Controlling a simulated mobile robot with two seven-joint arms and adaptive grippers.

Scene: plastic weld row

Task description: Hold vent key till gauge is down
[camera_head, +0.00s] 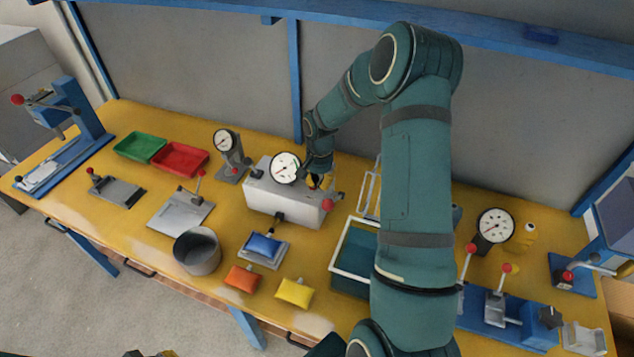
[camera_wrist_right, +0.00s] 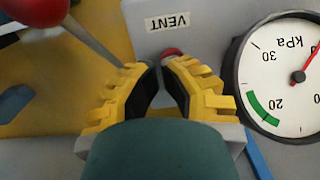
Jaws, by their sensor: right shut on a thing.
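The grey weld box (camera_head: 285,200) stands at the back middle of the yellow bench, with a round white pressure gauge (camera_head: 285,168) on it. My right gripper (camera_head: 316,181) is at the box's right part, beside the gauge. In the right wrist view its yellow fingers (camera_wrist_right: 163,70) are shut on the vent key (camera_wrist_right: 172,52), whose red top shows below the VENT label (camera_wrist_right: 167,23). The gauge (camera_wrist_right: 285,75) there is cut off at the right; its red needle points up and right, away from the green band. A bit of my left gripper (camera_head: 150,353) shows at the bottom edge.
A red-knobbed lever (camera_head: 327,205) stands close by the gripper, its red ball (camera_wrist_right: 32,8) large in the wrist view. A blue pouch (camera_head: 263,246) lies on a plate in front. A second gauge (camera_head: 495,226) stands right, a smaller one (camera_head: 224,141) left.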

